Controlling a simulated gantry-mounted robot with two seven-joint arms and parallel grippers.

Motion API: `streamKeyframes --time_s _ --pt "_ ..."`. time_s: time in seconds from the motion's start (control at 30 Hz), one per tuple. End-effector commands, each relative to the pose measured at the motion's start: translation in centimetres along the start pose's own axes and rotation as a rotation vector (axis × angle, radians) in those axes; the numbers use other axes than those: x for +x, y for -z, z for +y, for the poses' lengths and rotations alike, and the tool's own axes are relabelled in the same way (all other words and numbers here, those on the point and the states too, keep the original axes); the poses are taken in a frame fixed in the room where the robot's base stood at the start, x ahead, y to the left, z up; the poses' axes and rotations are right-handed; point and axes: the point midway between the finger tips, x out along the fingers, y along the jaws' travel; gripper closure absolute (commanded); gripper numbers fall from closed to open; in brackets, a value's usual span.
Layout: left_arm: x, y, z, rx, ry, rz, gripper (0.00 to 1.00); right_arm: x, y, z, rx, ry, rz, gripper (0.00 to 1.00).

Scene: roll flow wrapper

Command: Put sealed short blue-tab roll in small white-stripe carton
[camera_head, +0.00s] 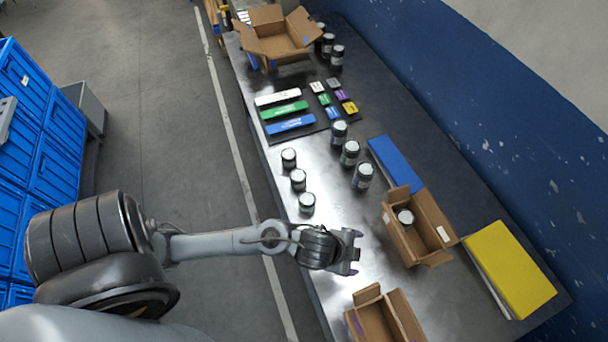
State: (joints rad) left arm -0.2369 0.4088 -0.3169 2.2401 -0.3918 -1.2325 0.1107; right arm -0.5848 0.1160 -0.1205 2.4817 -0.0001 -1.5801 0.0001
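Several dark cylinders with pale tops stand on the table, and tab colours are too small to tell. One row has cylinders at its far end (289,158), middle (298,179) and near end (307,202); another row (350,153) stands to its right. An open brown carton (438,212) has a small white mark on its right side and holds one cylinder (405,217). I cannot confirm that mark as the white stripe. My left gripper (355,252) is over the table, left of this carton, with fingers apart and apparently empty. My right gripper is not in view.
Another open carton (372,322) with a purple mark is at the bottom edge, and a larger one (268,45) at the far end. Coloured strips (285,110), a blue block (392,163) and a yellow block (515,270) lie on the table. A blue wall borders the right.

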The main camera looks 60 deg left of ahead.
Motion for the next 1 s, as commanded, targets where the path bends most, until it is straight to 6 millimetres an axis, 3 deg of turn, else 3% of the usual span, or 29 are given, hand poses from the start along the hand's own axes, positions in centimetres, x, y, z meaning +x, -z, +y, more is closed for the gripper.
streamKeyframes --time_s 0.1,0.2,0.27,0.4,0.47,0.6,0.7,0.83,1.0 --pt "1.9 1.4 -1.2 0.202 -0.011 0.054 0.13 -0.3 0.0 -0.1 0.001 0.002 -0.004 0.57" --pt "3.9 1.1 -2.5 0.393 -0.049 0.074 0.13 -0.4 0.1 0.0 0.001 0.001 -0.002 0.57" --pt "5.1 -0.2 -4.0 0.507 -0.088 0.061 0.13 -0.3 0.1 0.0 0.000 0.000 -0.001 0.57" --pt "6.2 -5.6 -9.4 0.687 -0.210 -0.040 0.13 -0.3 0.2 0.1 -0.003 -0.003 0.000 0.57" --pt "5.7 -8.4 -12.2 0.717 -0.264 -0.102 0.13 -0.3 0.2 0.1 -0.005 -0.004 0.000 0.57" --pt "2.7 -14.4 -18.2 0.707 -0.373 -0.241 0.13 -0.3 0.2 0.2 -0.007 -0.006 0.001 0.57" --pt "0.2 -17.5 -21.2 0.664 -0.430 -0.315 0.13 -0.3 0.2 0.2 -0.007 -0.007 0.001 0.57" --pt "-2.2 -20.0 -23.4 0.611 -0.475 -0.373 0.13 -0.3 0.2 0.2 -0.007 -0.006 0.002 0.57" --pt "-2.0 -21.8 -23.5 0.582 -0.500 -0.395 0.13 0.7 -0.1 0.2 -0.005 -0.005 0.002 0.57"
